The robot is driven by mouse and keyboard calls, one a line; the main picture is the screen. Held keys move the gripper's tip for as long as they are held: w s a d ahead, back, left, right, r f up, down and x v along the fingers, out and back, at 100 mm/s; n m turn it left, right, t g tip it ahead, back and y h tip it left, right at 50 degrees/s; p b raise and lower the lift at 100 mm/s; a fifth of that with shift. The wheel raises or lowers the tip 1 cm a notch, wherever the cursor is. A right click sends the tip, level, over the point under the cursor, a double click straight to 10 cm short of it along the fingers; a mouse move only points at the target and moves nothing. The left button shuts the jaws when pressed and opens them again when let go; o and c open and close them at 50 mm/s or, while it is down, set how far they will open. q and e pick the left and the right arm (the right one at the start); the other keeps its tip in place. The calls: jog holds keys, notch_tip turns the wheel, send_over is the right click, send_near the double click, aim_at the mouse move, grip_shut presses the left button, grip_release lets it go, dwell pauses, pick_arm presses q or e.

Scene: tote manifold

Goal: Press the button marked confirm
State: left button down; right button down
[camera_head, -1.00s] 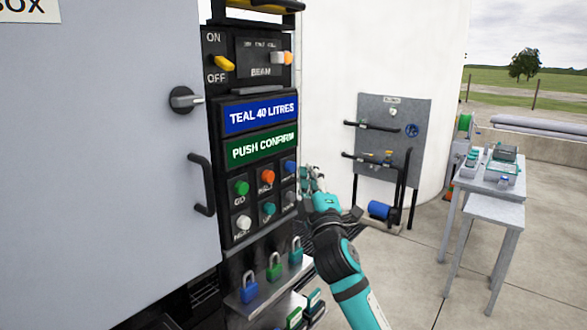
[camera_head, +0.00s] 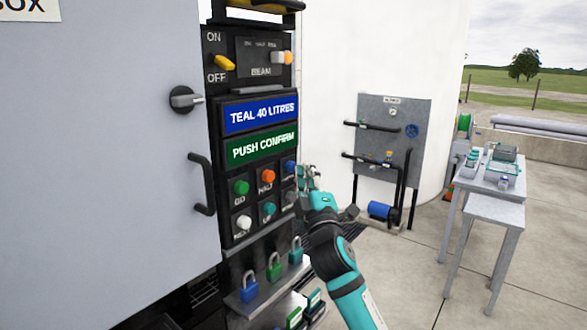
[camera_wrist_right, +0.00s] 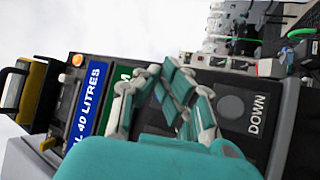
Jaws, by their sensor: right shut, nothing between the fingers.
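A black control panel (camera_head: 226,205) on the grey cabinet carries two rows of buttons. The top row has a green button (camera_head: 241,187), an orange button (camera_head: 268,176) and a blue button (camera_head: 290,167). The lower row has a white button (camera_head: 244,222), a teal button (camera_head: 269,209) and a grey button (camera_head: 291,197), marked DOWN in the right wrist view (camera_wrist_right: 231,107). The blue button's label is too small to read. My right gripper (camera_head: 304,172) is shut and empty, just right of the blue button; I cannot tell whether it touches. Its fingers (camera_wrist_right: 165,78) hide the blue button in the wrist view.
A blue display (camera_head: 261,113) reads TEAL 40 LITRES; a green one (camera_head: 262,146) reads PUSH CONFIRM. A shelf (camera_head: 245,305) with padlocks juts out below the buttons. A cabinet handle (camera_head: 201,184) sticks out at left.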

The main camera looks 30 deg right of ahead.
jog(key=shift+w+a, duration=0.25)
jog(key=shift+w, duration=0.3)
dwell(0.9)
jog(key=shift+s+d, duration=0.1)
jog(key=shift+s, duration=0.05)
jog(key=shift+s+d, duration=0.3)
jog(key=shift+s, duration=0.55)
jog(key=s, duration=0.1)
jog(key=s+d+p, duration=0.1)
jog(key=s, duration=0.1)
jog(key=s+d, duration=0.1)
jog(key=shift+s+p, duration=0.3)
dwell(0.6)
